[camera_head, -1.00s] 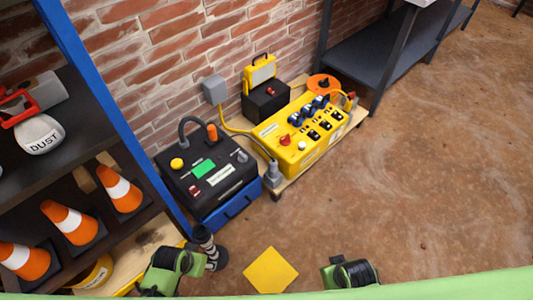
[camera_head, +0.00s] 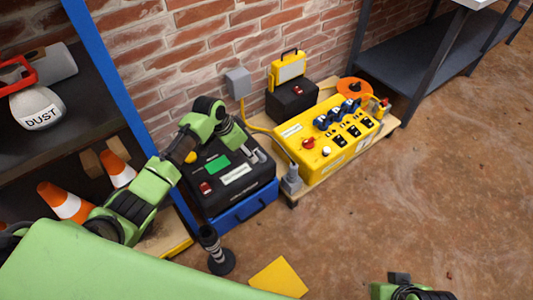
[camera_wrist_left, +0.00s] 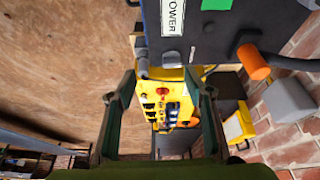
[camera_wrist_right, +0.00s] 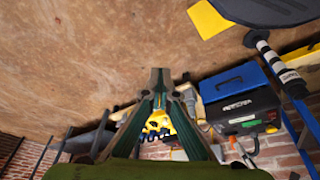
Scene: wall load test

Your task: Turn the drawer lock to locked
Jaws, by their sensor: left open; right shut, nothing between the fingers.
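A blue drawer (camera_head: 243,211) is under the black power box (camera_head: 222,190) by the wall; it also shows in the right wrist view (camera_wrist_right: 228,82). I cannot make out a lock or its setting on the drawer. A small grey knob (camera_wrist_left: 172,60) is on the box near its POWER label, in the left wrist view. My left gripper (camera_head: 253,150) is over the box's right side; its open fingers show in the left wrist view (camera_wrist_left: 160,75), with nothing between them. My right gripper (camera_wrist_right: 160,84) is shut and empty, low at the front right (camera_head: 404,288), away from the box.
A yellow socket panel (camera_head: 330,140) stands on a wooden pallet to the right, with a grey plug (camera_head: 291,181) between it and the box. A blue shelf post (camera_head: 130,110) is close on the left. A black-and-white post (camera_head: 214,250) stands on the floor. Floor on the right is clear.

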